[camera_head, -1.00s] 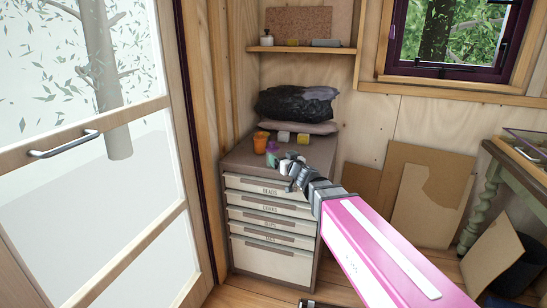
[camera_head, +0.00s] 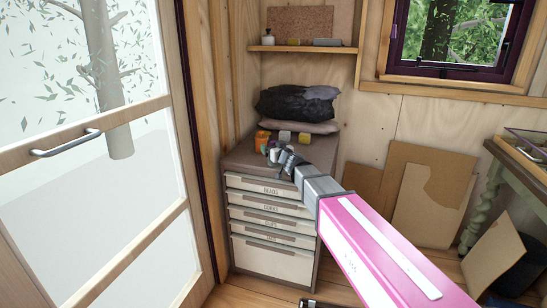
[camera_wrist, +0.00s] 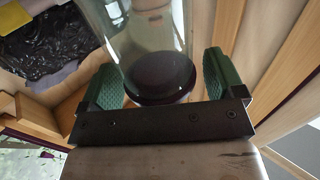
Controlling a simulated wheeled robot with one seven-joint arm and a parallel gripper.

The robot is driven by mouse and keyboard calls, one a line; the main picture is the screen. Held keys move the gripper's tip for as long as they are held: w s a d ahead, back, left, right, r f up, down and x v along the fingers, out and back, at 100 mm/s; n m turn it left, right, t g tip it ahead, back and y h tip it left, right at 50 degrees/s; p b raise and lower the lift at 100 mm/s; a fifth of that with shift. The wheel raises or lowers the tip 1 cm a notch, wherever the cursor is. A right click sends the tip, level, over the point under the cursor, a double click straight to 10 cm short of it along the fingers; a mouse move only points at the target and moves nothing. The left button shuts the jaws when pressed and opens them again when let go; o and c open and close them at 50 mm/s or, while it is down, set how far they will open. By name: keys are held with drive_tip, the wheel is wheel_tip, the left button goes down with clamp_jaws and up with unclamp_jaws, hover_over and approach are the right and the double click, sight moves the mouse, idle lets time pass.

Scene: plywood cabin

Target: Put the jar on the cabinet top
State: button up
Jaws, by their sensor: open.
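The jar (camera_wrist: 145,35) is clear glass with a dark round end (camera_wrist: 160,78). In the wrist view it stands between the two green-padded fingers of my gripper (camera_wrist: 165,80), which are open with a gap on the right side. In the head view my gripper (camera_head: 281,156) is over the front part of the cabinet top (camera_head: 240,157). The jar is small and mostly hidden by my gripper there, so I cannot tell whether it rests on the top.
A dark bag (camera_head: 297,103) lies on a cushion at the back. A wall shelf (camera_head: 300,49) hangs above. A glazed door (camera_head: 95,200) is at left.

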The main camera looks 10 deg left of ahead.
sight(272, 142)
drive_tip(key=c, duration=1.2)
drive_tip(key=shift+o, duration=0.2)
drive_tip(key=shift+r, duration=0.15)
drive_tip(key=shift+r, duration=0.45)
drive_tip(key=r, duration=0.3)
drive_tip(key=shift+s+a+r, duration=0.15)
drive_tip(key=shift+s+r, duration=0.1)
drive_tip(key=shift+s, duration=0.15)
drive_tip(key=s+a+r, duration=0.5)
drive_tip(key=s+r, duration=0.1)
drive_tip(key=s, duration=0.3)
drive_tip(key=w+d+r+m+t+h, duration=0.15)
drive_tip(key=w+d, duration=0.25)
drive_tip(key=d, duration=0.4)
drive_tip(key=w+d+r+m+t+h, duration=0.15)
drive_tip(key=w+d, duration=0.25)
drive_tip(key=d, duration=0.5)
drive_tip(key=w+d+r+m+h, duration=0.1)
drive_tip(key=w+d+h, duration=0.25)
drive_tip(key=d, duration=0.45)
drive_tip(key=w+d+r+m+h, duration=0.1)
drive_tip(key=w+d+m+h, duration=0.1)
drive_tip(key=d, duration=1)
drive_tip(key=w+d+r+m+t+h, duration=0.1)
drive_tip(key=w+d+m+h, duration=0.1)
drive_tip(key=d, duration=1)
drive_tip(key=shift+d+r+h, duration=0.35)
drive_tip(key=shift+r+h, duration=0.05)
drive_tip(key=shift+h, duration=0.25)
